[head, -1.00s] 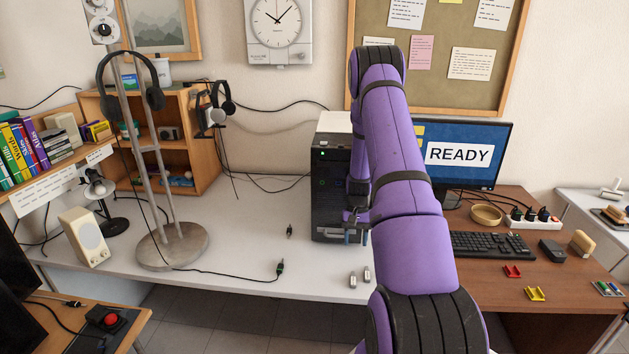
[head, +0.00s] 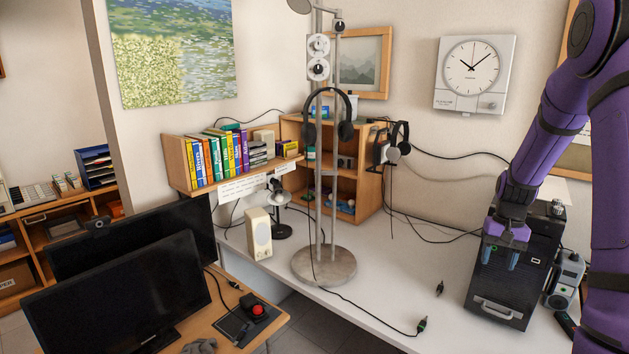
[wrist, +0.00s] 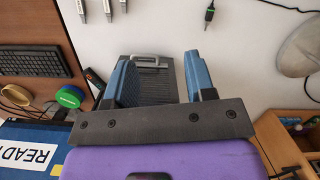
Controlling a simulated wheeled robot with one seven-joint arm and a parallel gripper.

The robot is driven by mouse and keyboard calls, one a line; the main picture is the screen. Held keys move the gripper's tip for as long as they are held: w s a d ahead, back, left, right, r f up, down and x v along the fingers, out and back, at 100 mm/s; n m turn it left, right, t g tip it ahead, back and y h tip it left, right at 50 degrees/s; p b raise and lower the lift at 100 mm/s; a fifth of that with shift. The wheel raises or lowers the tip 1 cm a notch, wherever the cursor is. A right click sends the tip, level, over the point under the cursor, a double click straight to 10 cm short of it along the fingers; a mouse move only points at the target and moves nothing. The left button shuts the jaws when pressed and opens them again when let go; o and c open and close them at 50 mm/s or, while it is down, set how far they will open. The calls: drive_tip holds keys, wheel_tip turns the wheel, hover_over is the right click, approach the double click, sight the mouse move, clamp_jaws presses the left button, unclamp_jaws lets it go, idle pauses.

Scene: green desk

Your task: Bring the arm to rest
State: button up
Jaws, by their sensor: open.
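My gripper (head: 502,252) hangs from the purple arm at the right of the head view, fingers pointing down. It overlaps the upper part of the black computer tower (head: 506,285) in that view. In the wrist view my gripper (wrist: 160,68) has its two blue fingers well apart, with nothing held between them. The tower (wrist: 152,62), with its grey handle, shows below and between the fingers. The head view does not settle how high the fingers are above it.
The stand with headphones (head: 324,265) rises left of the tower. A loose cable plug (head: 422,325) lies on the white desk. A small grey device (head: 566,278) stands right of the tower.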

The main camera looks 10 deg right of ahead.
drive_tip(key=s+a+r+n+t+h, duration=0.15)
drive_tip(key=s+a+r, duration=0.25)
drive_tip(key=a+r, duration=0.45)
drive_tip(key=s+a+r+n+t, duration=0.2)
drive_tip(key=s+a+r, duration=0.1)
drive_tip(key=a+r, duration=0.6)
drive_tip(key=s+a+r+n+t, duration=0.1)
drive_tip(key=s+a+r, duration=0.2)
drive_tip(key=s, duration=0.5)
drive_tip(key=s+a+r+n+t, duration=0.2)
drive_tip(key=s+a+r, duration=0.1)
drive_tip(key=s+a, duration=0.2)
drive_tip(key=s, duration=0.2)
drive_tip(key=shift+s+a+r, duration=0.15)
drive_tip(key=shift+s+a, duration=0.1)
drive_tip(key=shift+s, duration=0.15)
drive_tip(key=shift+n, duration=0.25)
